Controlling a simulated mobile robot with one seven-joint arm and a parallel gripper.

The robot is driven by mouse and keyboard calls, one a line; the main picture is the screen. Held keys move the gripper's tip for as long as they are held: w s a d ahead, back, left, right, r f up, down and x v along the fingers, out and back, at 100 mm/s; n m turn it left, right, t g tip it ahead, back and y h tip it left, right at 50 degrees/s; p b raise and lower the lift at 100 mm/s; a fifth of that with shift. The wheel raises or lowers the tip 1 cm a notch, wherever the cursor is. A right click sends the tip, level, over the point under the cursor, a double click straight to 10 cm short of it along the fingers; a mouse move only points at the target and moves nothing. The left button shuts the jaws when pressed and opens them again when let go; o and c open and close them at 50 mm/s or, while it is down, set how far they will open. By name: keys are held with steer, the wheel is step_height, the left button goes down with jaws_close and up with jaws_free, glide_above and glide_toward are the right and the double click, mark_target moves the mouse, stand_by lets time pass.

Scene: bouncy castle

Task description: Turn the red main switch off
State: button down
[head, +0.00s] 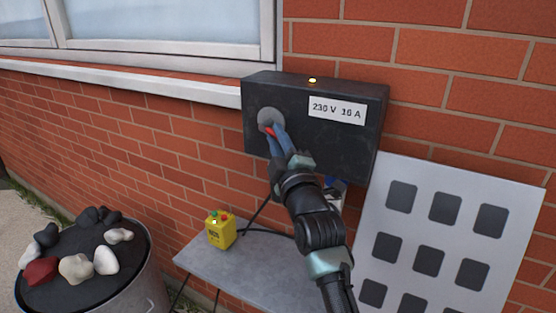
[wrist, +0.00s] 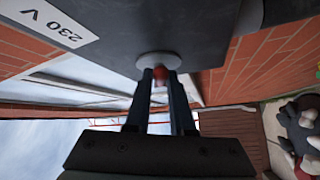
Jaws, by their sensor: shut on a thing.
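The red main switch (head: 269,131) sits on a round grey plate (head: 270,116) on the front of a dark box on the brick wall. In the wrist view the red switch (wrist: 160,75) shows between the two fingers, in front of the grey disc (wrist: 158,60). My gripper (head: 274,131) is at the switch with its fingers shut on it. The fingers hide much of the switch, and its exact angle cannot be told. The dark box (head: 332,139) bears a white label (head: 337,110) reading "230 V 16 A". A yellow lamp (head: 312,80) on top looks lit.
A yellow control box (head: 220,230) with coloured buttons stands on a grey table (head: 245,268) below. A white panel with dark squares (head: 455,240) leans at the right. A drum (head: 150,285) with several stones stands at the lower left. A window (head: 165,25) is above.

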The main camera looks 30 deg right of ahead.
steer(key=w+f+m+g+h+b, duration=0.1)
steer(key=m+h+b, duration=0.4)
steer(key=m+b, duration=0.2)
steer(key=w+a+f+m+g+h+b, duration=0.1)
steer(key=m+g+h+b, duration=0.1)
steer(key=m+h+b, duration=0.4)
steer(key=w+a+f+m+g+h+b, duration=0.1)
steer(key=m+g+h+b, duration=0.1)
steer(key=m+h+b, duration=0.3)
steer(key=shift+w+m+h+b, duration=0.15)
steer(key=shift+m+h+b, duration=0.25)
steer(key=shift+m+b, duration=1.9)
steer(key=shift+r+m+g, duration=0.2)
steer(key=shift+m+g, duration=0.1)
steer(key=shift+m, duration=0.1)
steer(key=c, duration=0.8)
jaws_free()
steer(key=shift+w, duration=0.1)
steer(key=shift+f, duration=0.1)
steer(key=v, duration=1.3)
steer(key=shift+d, duration=0.1)
